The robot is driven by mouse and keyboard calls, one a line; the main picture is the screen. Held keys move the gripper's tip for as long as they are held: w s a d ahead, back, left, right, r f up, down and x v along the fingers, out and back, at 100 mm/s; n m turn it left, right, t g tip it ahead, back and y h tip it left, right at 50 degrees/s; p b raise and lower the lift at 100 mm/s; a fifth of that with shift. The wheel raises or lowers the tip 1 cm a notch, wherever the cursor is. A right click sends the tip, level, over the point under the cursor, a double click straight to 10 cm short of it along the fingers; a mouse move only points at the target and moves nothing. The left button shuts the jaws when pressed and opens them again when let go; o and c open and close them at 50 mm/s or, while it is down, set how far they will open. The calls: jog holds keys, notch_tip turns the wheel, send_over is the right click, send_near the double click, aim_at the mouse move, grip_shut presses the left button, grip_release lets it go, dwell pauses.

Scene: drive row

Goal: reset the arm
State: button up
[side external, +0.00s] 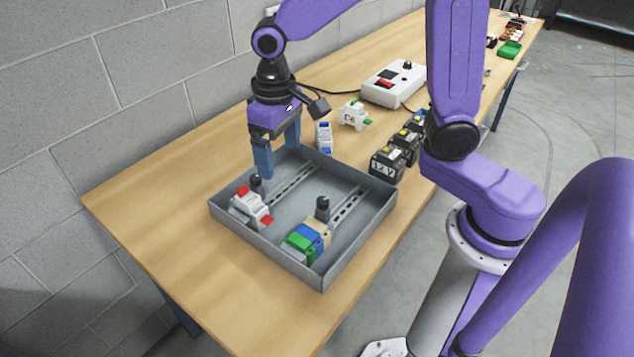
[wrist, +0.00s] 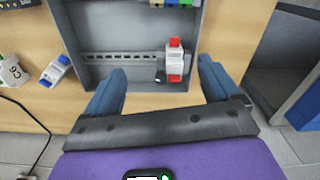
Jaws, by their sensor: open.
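My gripper (side external: 279,152) is open and empty, with its blue fingers above the back-left part of a grey tray (side external: 360,222). In the wrist view the two fingers (wrist: 162,88) are spread wide, with the tray wall (wrist: 140,101) between them. A white module with red ends (side external: 251,207) sits on the left rail in the tray, ahead of the fingers in the wrist view (wrist: 174,62). It is apart from the gripper.
A row of green, blue and tan modules (side external: 308,240) sits on the other rail. A white-and-blue module (side external: 324,137), a white module marked C6 (side external: 353,114), black blocks (side external: 387,163) and a white box (side external: 393,84) stand behind the tray.

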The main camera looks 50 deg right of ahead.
jog(key=s+d+n, duration=0.4)
jog(key=s+n, duration=0.1)
jog(key=s, duration=0.5)
jog(key=s+d+n, duration=0.4)
jog(key=s+n, duration=0.1)
jog(key=s, duration=0.5)
jog(key=shift+s+d+r, duration=0.2)
jog(key=shift+s+d, duration=0.05)
jog(key=shift+s, duration=0.1)
